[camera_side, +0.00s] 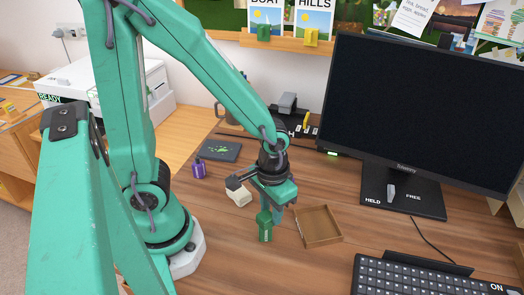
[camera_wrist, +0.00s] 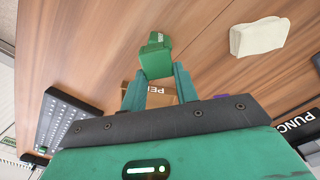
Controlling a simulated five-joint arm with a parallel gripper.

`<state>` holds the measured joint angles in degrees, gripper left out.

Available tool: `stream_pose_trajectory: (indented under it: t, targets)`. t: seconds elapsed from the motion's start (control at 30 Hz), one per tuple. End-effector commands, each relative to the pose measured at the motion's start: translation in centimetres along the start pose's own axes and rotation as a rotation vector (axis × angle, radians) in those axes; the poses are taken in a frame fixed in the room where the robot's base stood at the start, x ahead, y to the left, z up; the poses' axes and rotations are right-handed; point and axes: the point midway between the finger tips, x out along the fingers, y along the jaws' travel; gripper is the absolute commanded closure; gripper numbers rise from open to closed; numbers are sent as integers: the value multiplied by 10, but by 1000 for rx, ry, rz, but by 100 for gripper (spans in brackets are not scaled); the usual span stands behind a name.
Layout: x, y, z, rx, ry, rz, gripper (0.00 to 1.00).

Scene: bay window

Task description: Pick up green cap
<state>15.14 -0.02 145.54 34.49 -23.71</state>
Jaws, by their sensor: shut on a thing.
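The green cap (camera_side: 265,229) is a small dark-green piece, upright at the wooden desk, just below my gripper (camera_side: 272,207) in the side view. A faint light mark shows on its side. In the wrist view the green cap (camera_wrist: 155,58) sits at the tips of the two teal fingers of my gripper (camera_wrist: 156,78), which are shut on it. The fingers hide part of it. I cannot tell whether its bottom touches the desk.
A shallow brown tray (camera_side: 304,236) lies close on the right. A cream block (camera_side: 239,197), a purple bottle (camera_side: 199,169) and a dark pad (camera_side: 218,150) lie to the left. A monitor (camera_side: 430,110) and a keyboard (camera_side: 420,280) stand right. Bare desk lies in front.

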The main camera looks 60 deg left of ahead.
Motion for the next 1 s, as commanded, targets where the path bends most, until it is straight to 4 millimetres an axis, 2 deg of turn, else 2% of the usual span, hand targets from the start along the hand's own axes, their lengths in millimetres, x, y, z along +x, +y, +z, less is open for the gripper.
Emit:
stream_pose_trajectory:
  t: [0.47, 0.83, 1.0]
  targets:
    - [-8, 0, -1, 0, 3, 1, 94]
    - [-40, 0, -1, 0, 5, 2, 94]
    - [-51, 11, 14, 7, 3, 1, 94]
